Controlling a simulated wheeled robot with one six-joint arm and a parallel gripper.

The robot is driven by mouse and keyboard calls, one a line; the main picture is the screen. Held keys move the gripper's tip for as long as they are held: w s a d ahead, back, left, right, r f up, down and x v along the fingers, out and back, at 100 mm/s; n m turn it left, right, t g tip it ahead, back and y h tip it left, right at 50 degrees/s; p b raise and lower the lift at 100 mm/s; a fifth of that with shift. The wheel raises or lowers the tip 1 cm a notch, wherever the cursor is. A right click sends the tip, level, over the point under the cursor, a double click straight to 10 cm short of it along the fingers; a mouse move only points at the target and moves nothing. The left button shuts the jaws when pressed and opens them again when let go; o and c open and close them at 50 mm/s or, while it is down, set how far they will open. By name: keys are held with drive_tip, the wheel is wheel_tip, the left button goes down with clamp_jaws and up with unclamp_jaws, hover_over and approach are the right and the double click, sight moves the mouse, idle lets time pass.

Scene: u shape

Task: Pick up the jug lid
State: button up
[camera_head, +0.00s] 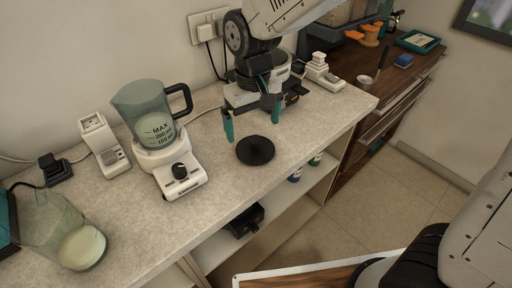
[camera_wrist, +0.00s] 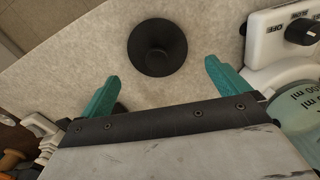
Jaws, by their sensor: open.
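The jug lid (camera_head: 255,150) is a round black disc with a raised knob in its middle. It lies on the speckled counter, apart from the blender. In the wrist view the lid (camera_wrist: 157,47) lies ahead of my gripper, roughly between the lines of its two fingers. My gripper (camera_head: 252,122) has teal fingertips, is open and empty, and hangs just behind the lid in the head view. The wrist view shows both teal fingers (camera_wrist: 160,85) spread wide, with nothing between them. The jug (camera_head: 153,115) is translucent with a black handle and stands on the white blender base (camera_head: 176,172) without a lid.
A white appliance (camera_head: 104,146) stands left of the blender, and a glass container (camera_head: 70,240) is at the near left. White devices (camera_head: 322,72) stand on the right behind my gripper. The counter's front edge (camera_head: 290,178) is close to the lid, with a shelf below.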

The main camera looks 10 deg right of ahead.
sight(255, 138)
wheel_tip(255, 138, down, 6)
drive_tip(key=shift+w+d+r, duration=0.1)
drive_tip(key=shift+d, duration=0.05)
drive_tip(key=c, duration=0.7)
